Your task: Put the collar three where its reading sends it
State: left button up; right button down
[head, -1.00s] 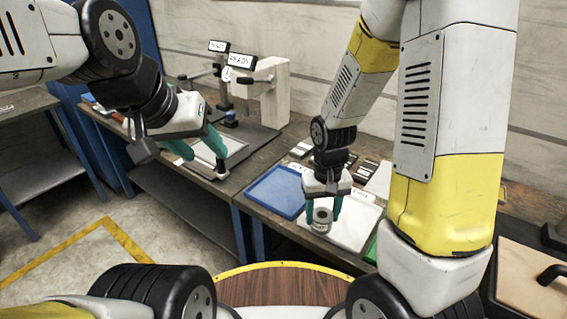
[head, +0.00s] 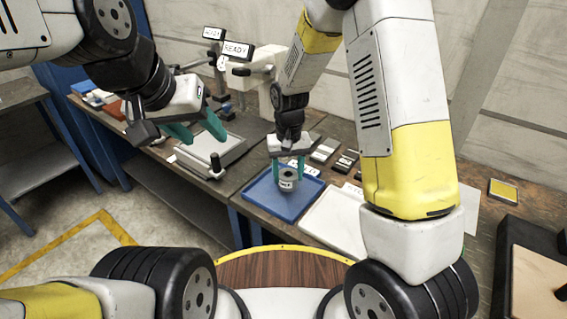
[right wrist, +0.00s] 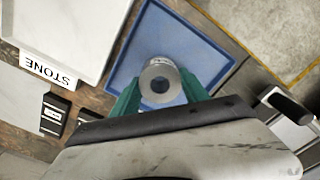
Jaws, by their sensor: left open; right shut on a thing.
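The collar (head: 287,182), a short grey metal ring with a dark round hole, is between the teal fingers of my right gripper (head: 288,172). The right wrist view shows the collar (right wrist: 160,72) end-on, the fingers closed on its two sides. It is over the blue tray (head: 262,197); I cannot tell whether it touches the tray floor. Its marking is too small to read. My left gripper (head: 197,130) is open and empty, in the air near the measuring stand. A display (head: 237,50) on the stand reads READY.
A white tray (head: 325,224) is right of the blue one; a label by it reads STONE (right wrist: 47,70) in the right wrist view. Several small dark and pale blocks (head: 345,162) lie behind the trays. A flat platform with a black knob (head: 216,165) is left of the blue tray.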

aim_at(284, 178)
jog(key=shift+w+a, duration=0.5)
jog(key=shift+w, duration=0.2)
jog(key=shift+w+a+f, duration=0.15)
jog(key=shift+f, duration=1.65)
jog(key=shift+f, duration=0.15)
jog(key=c, duration=0.6)
grip_release()
